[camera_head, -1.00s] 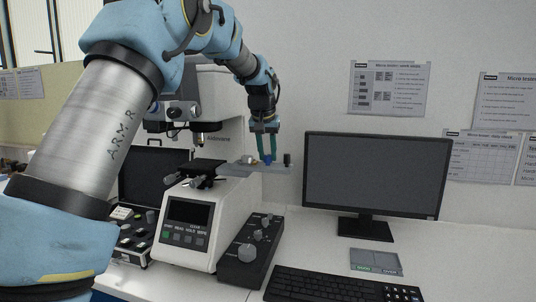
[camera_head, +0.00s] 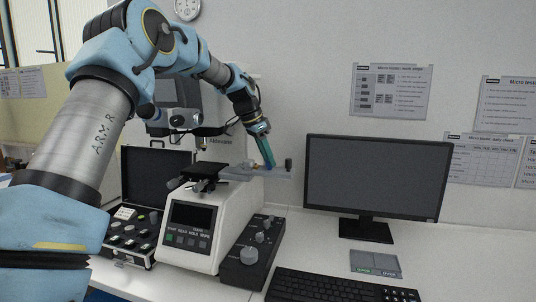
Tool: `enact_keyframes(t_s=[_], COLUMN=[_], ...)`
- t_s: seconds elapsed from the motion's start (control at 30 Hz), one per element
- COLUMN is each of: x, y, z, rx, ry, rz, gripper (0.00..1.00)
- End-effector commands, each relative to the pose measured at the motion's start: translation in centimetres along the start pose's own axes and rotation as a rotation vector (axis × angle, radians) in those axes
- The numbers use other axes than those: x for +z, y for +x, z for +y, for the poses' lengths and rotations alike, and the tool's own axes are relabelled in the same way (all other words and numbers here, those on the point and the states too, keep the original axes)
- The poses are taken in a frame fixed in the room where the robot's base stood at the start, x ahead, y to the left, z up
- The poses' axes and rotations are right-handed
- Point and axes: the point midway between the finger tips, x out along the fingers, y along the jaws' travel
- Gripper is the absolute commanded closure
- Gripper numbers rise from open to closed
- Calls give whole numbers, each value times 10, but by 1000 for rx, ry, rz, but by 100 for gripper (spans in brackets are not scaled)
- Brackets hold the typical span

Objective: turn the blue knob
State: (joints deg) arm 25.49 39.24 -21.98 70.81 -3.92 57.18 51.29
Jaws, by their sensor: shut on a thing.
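The blue knob (camera_head: 268,167) sits on a grey plate (camera_head: 243,174) that sticks out to the right of the hardness tester's stage (camera_head: 203,171). My gripper (camera_head: 269,164) comes down to it from the upper left, with its green fingers tilted. The fingers are shut on the blue knob and hide most of it. The white hardness tester (camera_head: 221,205) stands on the bench, with a dark display on its front. A small dark knob (camera_head: 289,165) stands at the right end of the plate.
A black control box (camera_head: 252,254) with grey knobs lies to the right of the tester. A monitor (camera_head: 371,178) and a keyboard (camera_head: 335,287) stand further right. An open black case (camera_head: 157,182) is at the left.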

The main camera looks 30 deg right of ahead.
Motion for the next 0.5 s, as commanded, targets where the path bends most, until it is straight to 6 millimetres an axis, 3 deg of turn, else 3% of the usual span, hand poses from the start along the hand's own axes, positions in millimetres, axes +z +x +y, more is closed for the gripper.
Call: enact_keyframes(t_s=[0.5], x=[-1], y=[-1], z=[-1], rx=[60], ry=[152], rz=[1], gripper=[100])
